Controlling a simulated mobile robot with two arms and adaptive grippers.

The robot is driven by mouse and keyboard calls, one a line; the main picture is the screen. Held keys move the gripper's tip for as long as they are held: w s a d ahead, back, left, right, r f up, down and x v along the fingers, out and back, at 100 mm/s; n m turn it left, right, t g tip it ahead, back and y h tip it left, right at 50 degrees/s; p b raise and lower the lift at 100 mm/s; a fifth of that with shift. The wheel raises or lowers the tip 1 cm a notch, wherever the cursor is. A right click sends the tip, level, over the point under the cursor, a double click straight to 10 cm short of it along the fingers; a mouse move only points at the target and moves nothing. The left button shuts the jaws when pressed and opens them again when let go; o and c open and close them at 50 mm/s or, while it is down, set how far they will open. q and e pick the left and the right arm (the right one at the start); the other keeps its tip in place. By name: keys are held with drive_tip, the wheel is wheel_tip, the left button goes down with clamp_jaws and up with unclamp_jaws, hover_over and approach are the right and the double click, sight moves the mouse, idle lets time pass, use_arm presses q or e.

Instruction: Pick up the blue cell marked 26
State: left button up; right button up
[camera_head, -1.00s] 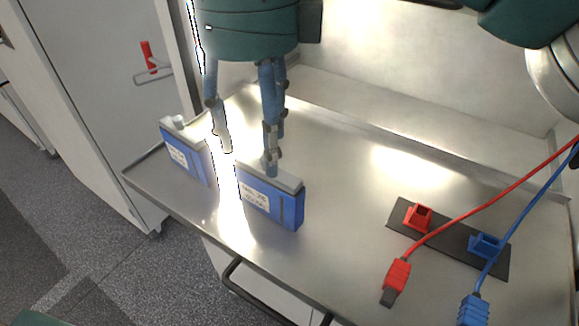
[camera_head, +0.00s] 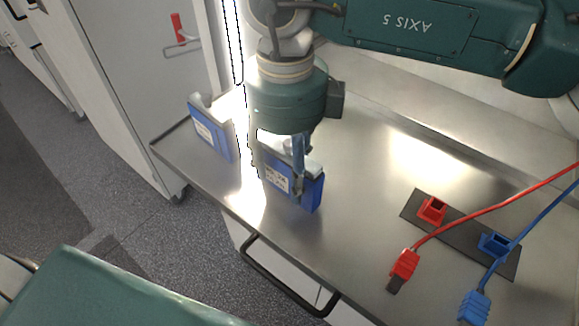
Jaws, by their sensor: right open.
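Two blue cells with grey tops and white labels stand upright on the metal table. The nearer blue cell (camera_head: 311,193) is at the table's left-middle; its label is too small to read surely, though it may say 26. The other blue cell (camera_head: 211,137) stands to its left, near the table's left end; its label is not legible. My right gripper (camera_head: 297,178) is over the nearer cell, pointing down and open. One finger crosses in front of that cell's label side; the other is mostly hidden. My left gripper is not in view.
A black plate (camera_head: 459,240) at the right carries a red socket (camera_head: 432,209) and a blue socket (camera_head: 495,245). A red plug (camera_head: 403,268) and a blue plug (camera_head: 473,306) lie on cables nearby. A raised back edge bounds the table. The table's middle is clear.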

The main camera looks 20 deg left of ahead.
drive_tip(key=shift+f, duration=0.25)
clamp_jaws()
drive_tip(key=shift+w+r, duration=0.1)
